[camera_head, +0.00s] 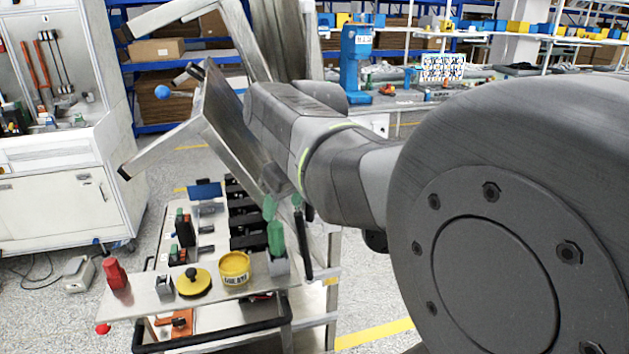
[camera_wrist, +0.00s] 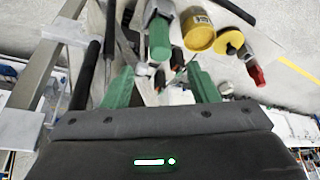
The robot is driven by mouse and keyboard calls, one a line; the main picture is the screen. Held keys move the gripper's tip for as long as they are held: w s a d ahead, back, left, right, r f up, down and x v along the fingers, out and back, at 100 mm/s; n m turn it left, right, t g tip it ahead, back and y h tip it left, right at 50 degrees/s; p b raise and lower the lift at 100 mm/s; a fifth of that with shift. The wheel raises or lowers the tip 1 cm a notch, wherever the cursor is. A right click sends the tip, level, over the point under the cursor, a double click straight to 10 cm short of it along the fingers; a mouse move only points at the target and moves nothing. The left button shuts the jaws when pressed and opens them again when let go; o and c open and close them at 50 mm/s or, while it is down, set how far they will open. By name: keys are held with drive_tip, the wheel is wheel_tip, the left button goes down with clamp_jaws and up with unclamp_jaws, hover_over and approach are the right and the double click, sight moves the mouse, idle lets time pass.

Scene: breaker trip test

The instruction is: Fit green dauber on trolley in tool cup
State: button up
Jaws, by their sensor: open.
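The green dauber (camera_head: 276,238) stands upright at the right end of the trolley's top shelf, its lower end at a grey metal holder (camera_head: 279,266). A second small grey metal cup (camera_head: 164,288) stands at the left of the shelf and looks empty. My gripper (camera_head: 283,209) is just above the dauber, its green fingers open. In the wrist view my gripper (camera_wrist: 161,80) is empty, with the dauber ahead between the finger lines. I cannot tell whether they touch.
On the trolley (camera_head: 131,304) stand a yellow tin (camera_head: 234,268), a yellow disc with a black knob (camera_head: 194,283) and a red dauber-like piece (camera_head: 116,274). Dark breaker blocks (camera_head: 245,215) lie behind. A black bar (camera_head: 303,245) hangs close right of the dauber.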

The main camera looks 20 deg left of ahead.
sight(277, 225)
drive_tip(key=v, duration=0.3)
drive_tip(key=shift+d+r, duration=0.15)
drive_tip(key=shift+r, duration=0.2)
drive_tip(key=x, duration=1.3)
drive_tip(key=shift+f, duration=0.35)
drive_tip(key=shift+r, duration=0.2)
